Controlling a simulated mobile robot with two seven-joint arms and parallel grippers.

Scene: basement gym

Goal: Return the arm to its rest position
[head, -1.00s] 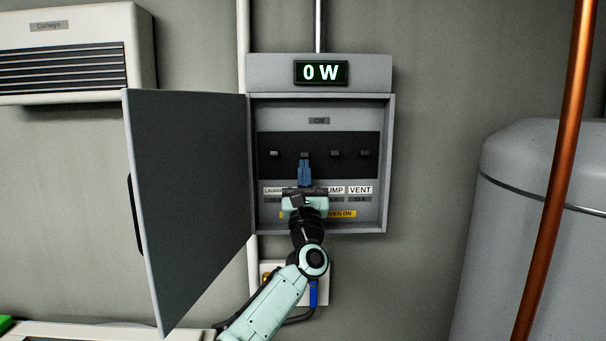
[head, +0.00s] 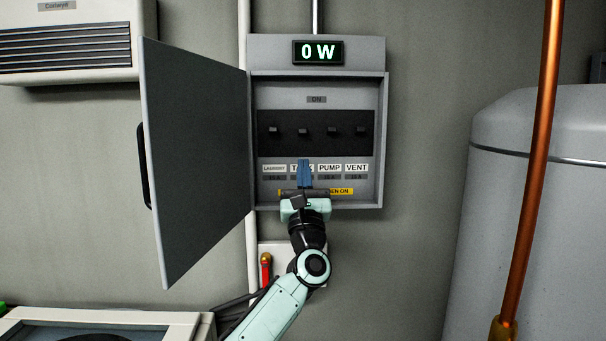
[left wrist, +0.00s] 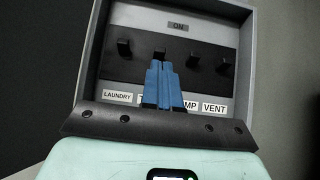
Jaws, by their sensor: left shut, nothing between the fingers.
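My left gripper (head: 304,173) is shut and empty, its blue fingers pointing up in front of the open breaker panel (head: 383,150). In the head view it overlaps the label under the second switch from the left. In the left wrist view the blue fingers (left wrist: 163,85) are together, with the switch row (left wrist: 215,70) beyond them. The several black switches (head: 318,132) all sit at about the same height. The display (head: 318,52) above reads 0 W. My right gripper is not in view.
The grey panel door (head: 195,160) stands open to the left of my arm. A copper pipe (head: 537,170) and a grey tank (head: 500,230) are at the right. A red-handled lever (head: 266,268) is on the wall below the panel. A white-rimmed unit (head: 180,318) is at the lower left.

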